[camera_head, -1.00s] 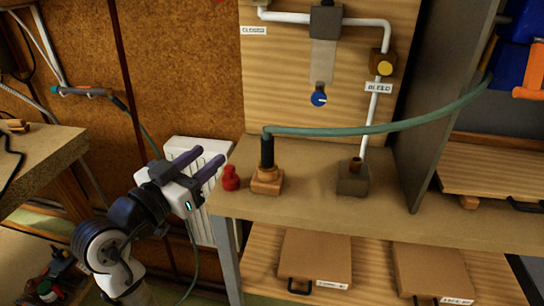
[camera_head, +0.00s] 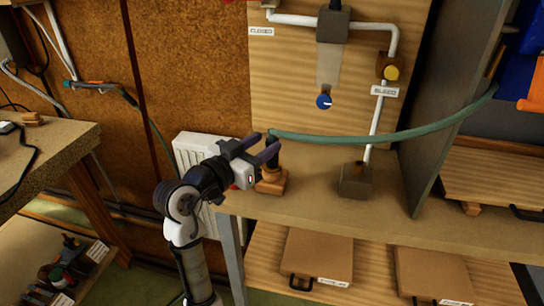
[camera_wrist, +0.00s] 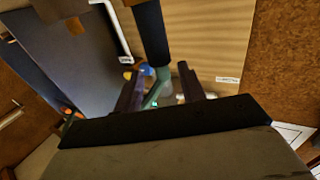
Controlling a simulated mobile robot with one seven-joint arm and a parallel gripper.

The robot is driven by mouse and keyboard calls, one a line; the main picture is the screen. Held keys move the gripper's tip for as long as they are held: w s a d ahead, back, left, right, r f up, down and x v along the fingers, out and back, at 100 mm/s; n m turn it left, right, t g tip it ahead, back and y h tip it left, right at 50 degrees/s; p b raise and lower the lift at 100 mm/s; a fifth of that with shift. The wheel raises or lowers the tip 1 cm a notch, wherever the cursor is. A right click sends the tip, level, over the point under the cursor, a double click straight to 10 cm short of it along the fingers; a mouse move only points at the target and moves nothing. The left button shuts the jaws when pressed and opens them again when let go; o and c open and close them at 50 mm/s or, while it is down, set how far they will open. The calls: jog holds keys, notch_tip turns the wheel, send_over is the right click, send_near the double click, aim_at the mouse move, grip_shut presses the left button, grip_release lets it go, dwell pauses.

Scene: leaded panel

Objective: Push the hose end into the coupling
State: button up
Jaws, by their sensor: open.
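The green hose (camera_head: 400,137) droops across the shelf from the right to its black end (camera_head: 273,152), which stands upright in a wooden block (camera_head: 271,184). In the wrist view, the black end (camera_wrist: 151,35) and green hose (camera_wrist: 154,93) appear in line with the gap between my fingers. My gripper (camera_head: 267,144) is open at the black end; contact cannot be told. A grey block with a brass fitting (camera_head: 356,181), seemingly the coupling, stands to the right on the shelf, at the foot of the white pipe (camera_head: 375,125).
A blue knob (camera_head: 323,102) and a yellow-faced valve (camera_head: 391,72) are on the wooden back panel. A grey upright (camera_head: 425,120) bounds the shelf at right. A red object (camera_head: 233,187) is mostly hidden behind my gripper. The shelf between the two blocks is clear.

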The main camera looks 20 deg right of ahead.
aim_at(269, 137)
jog(key=shift+w+d+r+p, duration=0.25)
jog(key=shift+w+d, duration=0.15)
jog(key=shift+d, duration=0.25)
jog(key=shift+w+d+r+p, duration=0.15)
jog(key=shift+w+d+p, duration=0.15)
jog(key=shift+d, duration=0.3)
jog(key=shift+w+d+f, duration=0.15)
jog(key=shift+w+d, duration=0.15)
jog(key=shift+d, duration=0.15)
grip_shut()
